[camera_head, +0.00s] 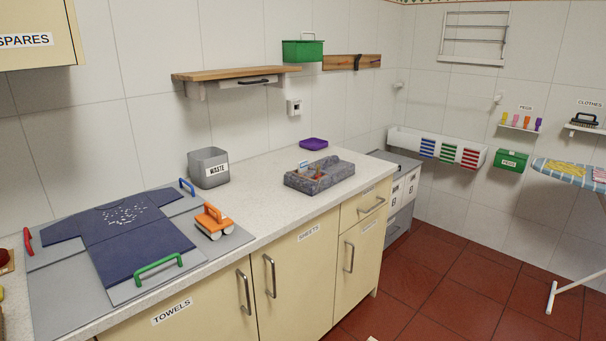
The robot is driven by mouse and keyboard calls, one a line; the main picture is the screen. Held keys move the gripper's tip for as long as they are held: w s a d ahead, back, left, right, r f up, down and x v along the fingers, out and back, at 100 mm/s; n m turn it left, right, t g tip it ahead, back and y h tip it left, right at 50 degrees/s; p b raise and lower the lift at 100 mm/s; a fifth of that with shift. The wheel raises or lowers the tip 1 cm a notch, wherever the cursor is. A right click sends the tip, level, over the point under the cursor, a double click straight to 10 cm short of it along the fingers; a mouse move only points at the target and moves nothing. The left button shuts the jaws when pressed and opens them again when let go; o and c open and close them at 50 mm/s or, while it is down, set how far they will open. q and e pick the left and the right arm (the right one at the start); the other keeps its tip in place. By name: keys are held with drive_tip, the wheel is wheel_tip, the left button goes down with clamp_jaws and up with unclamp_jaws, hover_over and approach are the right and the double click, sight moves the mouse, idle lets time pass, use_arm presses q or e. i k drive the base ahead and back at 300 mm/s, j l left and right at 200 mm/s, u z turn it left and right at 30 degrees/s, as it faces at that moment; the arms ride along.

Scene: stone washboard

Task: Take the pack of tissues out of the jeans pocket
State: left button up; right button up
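I see no jeans, jeans pocket or pack of tissues that I can make out. A dark blue garment (137,243) with a white speckled patch lies spread flat on a grey board (62,295) on the counter; its shape looks like a top with sleeves. Neither of my grippers is in view.
Cupboards with handles are below. An ironing board (572,174) stands at right. The red tiled floor (455,270) between is mostly clear.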

sight(302, 165)
drive_tip(key=i+l+u, duration=0.4)
drive_tip(key=i+l, duration=0.35)
